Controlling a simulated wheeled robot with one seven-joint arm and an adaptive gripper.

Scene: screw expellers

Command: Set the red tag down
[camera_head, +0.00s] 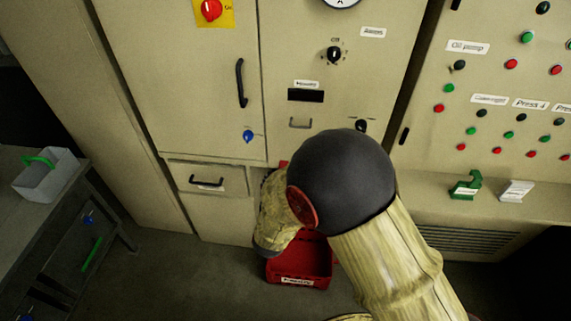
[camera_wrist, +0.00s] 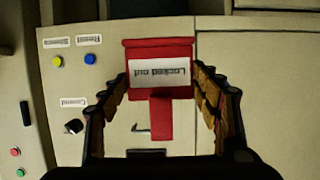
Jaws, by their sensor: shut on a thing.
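The red tag (camera_wrist: 160,118) is in the middle of the wrist view, with a white label reading "Locked out" upside down. My gripper (camera_wrist: 161,78) has its dark, ribbed fingers on either side of the tag and is shut on it. The tag is held in front of a beige cabinet face; I cannot tell whether it touches anything behind it. In the head view my own arm hides the gripper and almost all of the tag.
A red bin (camera_head: 300,281) with a white label stands on the floor below my arm. A green object (camera_head: 466,187) and a white block (camera_head: 516,191) sit on the right ledge. A grey tray (camera_head: 45,180) stands on the left bench. Cabinet handles (camera_head: 240,83) stick out.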

